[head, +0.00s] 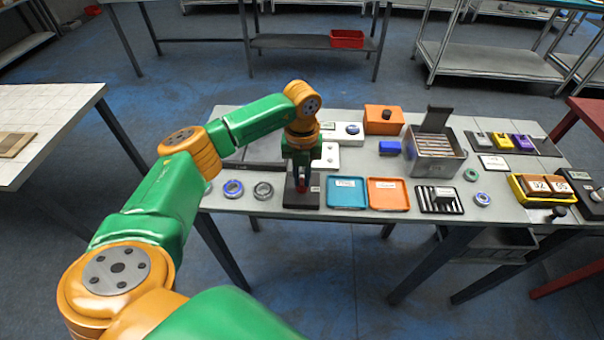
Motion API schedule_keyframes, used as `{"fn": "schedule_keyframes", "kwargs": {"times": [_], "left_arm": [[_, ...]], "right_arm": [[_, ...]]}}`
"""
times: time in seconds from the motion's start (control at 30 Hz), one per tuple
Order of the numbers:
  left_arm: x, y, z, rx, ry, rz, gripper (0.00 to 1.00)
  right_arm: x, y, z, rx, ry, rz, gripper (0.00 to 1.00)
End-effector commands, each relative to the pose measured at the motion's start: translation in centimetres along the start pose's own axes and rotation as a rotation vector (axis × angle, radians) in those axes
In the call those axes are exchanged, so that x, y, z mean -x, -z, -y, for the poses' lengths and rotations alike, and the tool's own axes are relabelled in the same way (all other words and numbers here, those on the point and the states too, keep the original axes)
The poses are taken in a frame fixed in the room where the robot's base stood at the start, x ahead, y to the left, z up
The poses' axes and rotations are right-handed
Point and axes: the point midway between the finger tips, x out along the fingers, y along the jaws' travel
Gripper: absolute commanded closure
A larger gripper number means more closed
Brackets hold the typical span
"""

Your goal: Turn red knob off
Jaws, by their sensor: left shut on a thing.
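The red knob (302,187) is on a dark base block (311,199) at the front edge of the grey table, left of the blue tray. Only a little red shows between the fingers of my left gripper (301,180). My left gripper points down from above and is shut on the red knob. The fingers hide most of the knob, so its turn angle cannot be read. My right gripper is not in view.
Two ring-shaped parts (233,188) lie left of the knob's base. A blue tray (347,192) and an orange tray (388,194) lie close on its right. An orange box (384,120) and a metal bin (435,165) stand farther back and right.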

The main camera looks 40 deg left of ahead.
Motion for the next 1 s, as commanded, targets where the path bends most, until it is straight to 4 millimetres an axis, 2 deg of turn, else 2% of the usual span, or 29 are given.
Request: {"fn": "schedule_keyframes", "kwargs": {"times": [0.07,0.1,0.17,0.2,0.5,0.8,1.0], "left_arm": [[0.2,-0.1,0.0,0.003,0.003,0.005,1.00],[0.2,-0.1,0.0,0.003,0.003,0.005,0.74],[0.1,-0.1,0.0,0.002,0.003,0.005,0.58],[0.1,-0.1,0.0,0.002,0.002,0.004,0.55],[0.4,-0.1,0.0,0.001,0.002,0.003,0.55],[6.2,-0.2,0.1,0.001,0.004,0.006,0.55],[7.2,-0.1,0.0,0.001,0.002,0.002,0.55]], "right_arm": [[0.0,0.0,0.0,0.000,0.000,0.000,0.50],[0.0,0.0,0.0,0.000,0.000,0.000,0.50],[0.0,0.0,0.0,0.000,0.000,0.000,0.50],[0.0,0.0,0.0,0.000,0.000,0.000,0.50],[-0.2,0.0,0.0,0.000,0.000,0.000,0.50],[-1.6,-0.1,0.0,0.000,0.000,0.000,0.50],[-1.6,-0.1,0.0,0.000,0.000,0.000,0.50]]}}
